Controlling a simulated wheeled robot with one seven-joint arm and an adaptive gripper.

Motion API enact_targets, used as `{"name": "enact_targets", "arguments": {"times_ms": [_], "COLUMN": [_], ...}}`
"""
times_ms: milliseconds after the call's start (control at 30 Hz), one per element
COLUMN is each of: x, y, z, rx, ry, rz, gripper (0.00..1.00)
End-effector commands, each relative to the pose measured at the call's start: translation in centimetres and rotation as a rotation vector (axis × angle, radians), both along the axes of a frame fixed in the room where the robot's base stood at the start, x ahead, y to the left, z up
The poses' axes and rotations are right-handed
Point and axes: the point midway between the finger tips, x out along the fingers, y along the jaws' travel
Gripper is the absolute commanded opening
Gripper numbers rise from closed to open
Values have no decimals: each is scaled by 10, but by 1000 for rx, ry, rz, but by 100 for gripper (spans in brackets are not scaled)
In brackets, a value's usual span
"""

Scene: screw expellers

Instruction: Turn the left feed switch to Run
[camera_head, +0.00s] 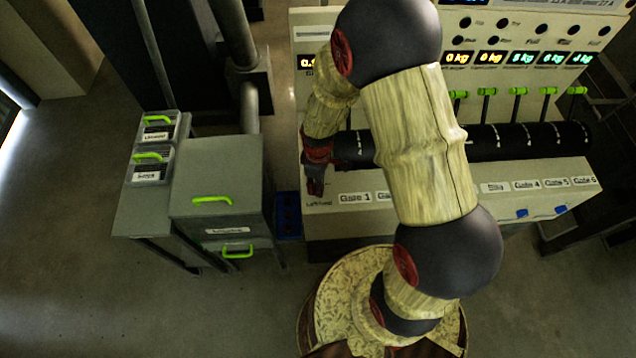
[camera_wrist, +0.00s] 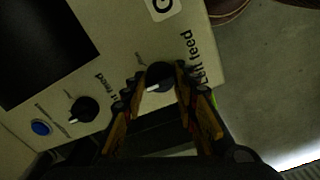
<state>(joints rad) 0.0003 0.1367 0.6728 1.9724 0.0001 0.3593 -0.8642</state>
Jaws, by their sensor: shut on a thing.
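The left feed switch (camera_wrist: 160,75) is a round black knob on the pale panel, beside the printed words "Left feed". In the wrist view my gripper (camera_wrist: 158,84) has one finger on each side of the knob and is shut on it. A small pale mark shows at the knob's lower edge; its Run and stop markings cannot be read. In the head view my gripper (camera_head: 316,186) is at the left end of the machine's front panel, and it and my arm hide the switch.
Another black knob (camera_wrist: 83,110) and a blue button (camera_wrist: 41,128) sit left of my gripper. A grey cabinet (camera_head: 218,175) with green handles stands left of the machine.

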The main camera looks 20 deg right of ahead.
Motion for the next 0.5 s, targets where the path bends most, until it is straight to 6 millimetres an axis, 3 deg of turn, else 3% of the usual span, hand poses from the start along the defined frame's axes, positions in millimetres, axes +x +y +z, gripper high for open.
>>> {"name": "enact_targets", "arguments": {"times_ms": [333, 500], "x": [0, 0], "y": [0, 0], "z": [0, 0], "rx": [1, 0], "ry": [1, 1], "rz": [0, -8], "gripper": [3, 3]}}
